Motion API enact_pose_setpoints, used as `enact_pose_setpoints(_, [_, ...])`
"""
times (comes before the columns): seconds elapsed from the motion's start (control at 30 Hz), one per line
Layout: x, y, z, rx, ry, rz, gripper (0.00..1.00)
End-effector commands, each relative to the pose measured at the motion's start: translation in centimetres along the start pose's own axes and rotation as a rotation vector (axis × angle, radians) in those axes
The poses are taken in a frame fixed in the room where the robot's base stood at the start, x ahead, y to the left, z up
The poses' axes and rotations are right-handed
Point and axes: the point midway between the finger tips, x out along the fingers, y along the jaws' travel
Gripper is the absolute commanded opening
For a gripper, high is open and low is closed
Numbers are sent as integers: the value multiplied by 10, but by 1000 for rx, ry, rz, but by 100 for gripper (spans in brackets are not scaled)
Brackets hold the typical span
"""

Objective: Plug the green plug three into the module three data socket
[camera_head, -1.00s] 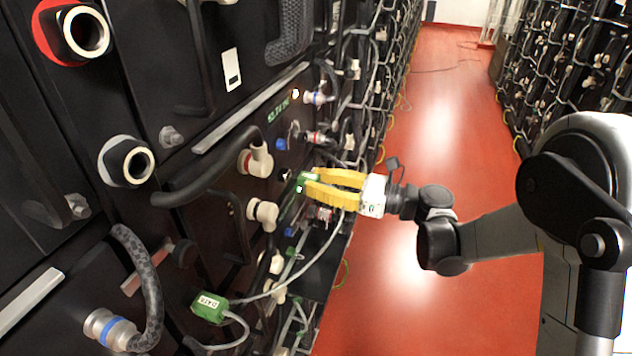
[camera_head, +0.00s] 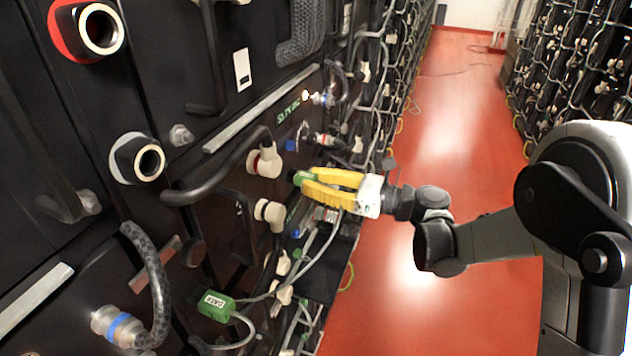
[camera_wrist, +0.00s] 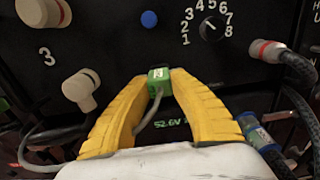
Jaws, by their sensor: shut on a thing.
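My gripper (camera_head: 310,185) has its yellow fingers shut on a small green plug (camera_head: 302,177) in front of the black module face. In the wrist view the plug (camera_wrist: 158,79) sits between the fingertips, and its grey cable curves down between the fingers. I cannot make out the data socket.
A dial (camera_wrist: 211,29) numbered up to 8 and a blue round part (camera_wrist: 149,18) sit above the plug. Cream connectors (camera_wrist: 80,88) stand at left, a red-ringed connector (camera_wrist: 266,50) at right. Another green plug (camera_head: 215,306) hangs lower left. The red aisle floor (camera_head: 440,180) is clear.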

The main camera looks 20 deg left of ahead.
Motion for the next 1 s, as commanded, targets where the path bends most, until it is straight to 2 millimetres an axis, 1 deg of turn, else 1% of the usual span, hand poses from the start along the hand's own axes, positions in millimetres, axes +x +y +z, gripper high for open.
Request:
enact_pose_setpoints(0.2, [5, 0, 0, 0, 0, -1, 0])
enact_pose_setpoints(0.47, [6, 0, 0, 0, -1, 0, 0])
enact_pose_setpoints(0.5, [6, 0, 0, 0, -1, 0, 37])
enact_pose_setpoints(0.53, [6, 0, 0, 0, -1, 0, 46])
enact_pose_setpoints(0.57, [6, 0, 0, 0, -1, 0, 49])
enact_pose_setpoints(0.87, [4, 0, 0, 0, 0, -1, 49])
enact_pose_setpoints(0.97, [-4, -1, 0, 0, 0, -1, 49])
enact_pose_setpoints(1.0, [-10, -1, 0, 0, 0, -3, 49])
